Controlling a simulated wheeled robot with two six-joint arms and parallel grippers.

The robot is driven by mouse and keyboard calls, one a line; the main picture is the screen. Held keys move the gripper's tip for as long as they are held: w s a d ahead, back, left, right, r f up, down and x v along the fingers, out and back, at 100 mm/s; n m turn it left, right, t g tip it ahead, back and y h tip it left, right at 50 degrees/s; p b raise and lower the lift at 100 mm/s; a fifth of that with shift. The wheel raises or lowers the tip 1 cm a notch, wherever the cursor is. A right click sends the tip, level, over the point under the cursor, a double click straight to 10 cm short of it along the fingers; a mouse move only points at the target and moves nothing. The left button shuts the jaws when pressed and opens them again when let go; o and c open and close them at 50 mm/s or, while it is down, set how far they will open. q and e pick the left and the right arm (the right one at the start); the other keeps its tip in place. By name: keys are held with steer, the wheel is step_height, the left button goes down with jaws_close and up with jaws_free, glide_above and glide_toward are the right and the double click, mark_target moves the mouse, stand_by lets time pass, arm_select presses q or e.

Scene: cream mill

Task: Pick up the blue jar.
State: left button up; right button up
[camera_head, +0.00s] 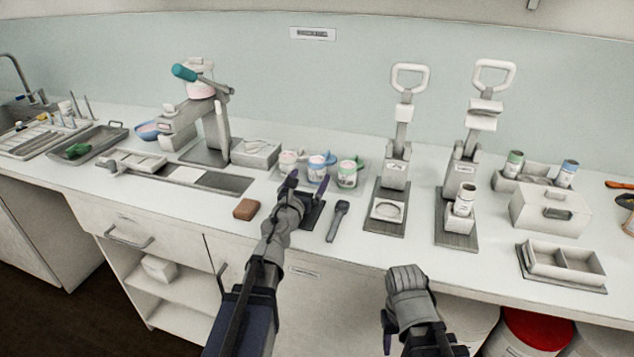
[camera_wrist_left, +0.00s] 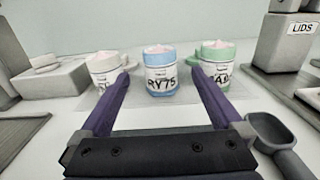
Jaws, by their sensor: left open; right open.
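The blue jar (camera_head: 318,168) stands upright on a clear mat on the counter, between a white-labelled jar (camera_head: 289,163) and a green jar (camera_head: 348,174). In the left wrist view the blue jar (camera_wrist_left: 160,74) has a white label reading "RY75" and pinkish contents at the top. My left gripper (camera_head: 305,185) is open and empty in front of it; in the left wrist view its purple fingers (camera_wrist_left: 160,85) lie to either side of the jar's line, apart from it. My right gripper (camera_head: 388,330) is low at the counter's front edge, only partly visible, away from the jars.
A dark scoop (camera_head: 338,218) lies right of my left gripper, and a brown block (camera_head: 246,208) lies to its left. Two lever presses (camera_head: 395,170) stand to the right. A grey box (camera_head: 254,153) is left of the jars.

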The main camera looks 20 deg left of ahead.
mark_target(314, 169)
arm_select(q)
steer(key=w, duration=0.7)
steer(key=shift+w+d+r, duration=0.15)
steer(key=shift+w, duration=0.05)
steer(key=shift+s, duration=0.1)
steer(key=c, duration=1.5)
arm_select(e)
steer(key=shift+r, duration=0.15)
arm_select(q)
steer(key=shift+r, duration=0.1)
steer(key=shift+c, duration=0.2)
